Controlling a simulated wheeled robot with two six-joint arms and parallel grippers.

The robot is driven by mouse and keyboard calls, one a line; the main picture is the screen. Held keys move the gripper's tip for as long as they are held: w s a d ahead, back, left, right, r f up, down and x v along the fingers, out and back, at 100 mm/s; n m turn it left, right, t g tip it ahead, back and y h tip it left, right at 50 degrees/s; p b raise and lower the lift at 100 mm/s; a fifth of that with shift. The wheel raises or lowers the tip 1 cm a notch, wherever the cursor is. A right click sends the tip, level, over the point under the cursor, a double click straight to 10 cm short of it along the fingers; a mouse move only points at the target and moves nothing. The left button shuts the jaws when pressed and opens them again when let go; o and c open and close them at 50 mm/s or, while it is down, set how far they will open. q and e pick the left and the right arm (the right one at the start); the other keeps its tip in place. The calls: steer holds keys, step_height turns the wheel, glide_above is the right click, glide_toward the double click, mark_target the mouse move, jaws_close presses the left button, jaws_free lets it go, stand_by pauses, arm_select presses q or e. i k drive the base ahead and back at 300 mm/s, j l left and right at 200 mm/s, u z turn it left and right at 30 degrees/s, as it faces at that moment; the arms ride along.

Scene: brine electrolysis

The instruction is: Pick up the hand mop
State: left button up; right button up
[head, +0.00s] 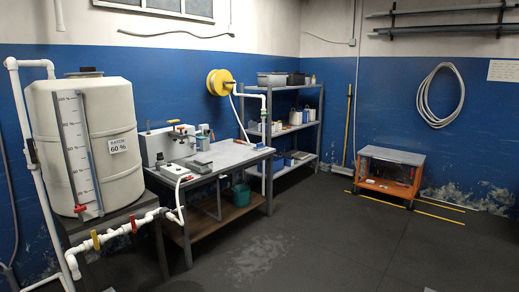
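A long-handled tool with a yellow handle (348,124) stands nearly upright against the blue wall, in the far corner to the right of the shelf. Its pale flat head (342,170) is at the floor. It looks like a mop, but its head is too small to tell for sure. No other mop is clear in the head view.
A workbench (218,156) with equipment stands at centre left, and a teal bucket (240,194) sits on its lower shelf. A large tank (83,140) and white pipes fill the left. An orange cart (386,188) stands right of the tool. The dark floor (330,235) is open in front.

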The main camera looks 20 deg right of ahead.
mark_target(261, 147)
steer(key=z, duration=1.2)
steer(key=i+j+u, duration=0.6)
steer(key=i+u, duration=0.3)
steer(key=i+j+z, duration=0.1)
steer(key=i, duration=0.45)
steer(key=i+j+z, duration=0.15)
steer(key=i, duration=0.35)
steer(key=i+j+z, duration=0.1)
steer(key=i, duration=0.45)
steer(key=i+l+z, duration=0.15)
steer(key=i+z, duration=0.2)
steer(key=i, duration=0.25)
steer(key=i+z, duration=0.4)
steer(key=i, duration=0.25)
steer(key=i+j+z, duration=0.2)
steer(key=i+z, duration=0.15)
steer(key=i, duration=0.25)
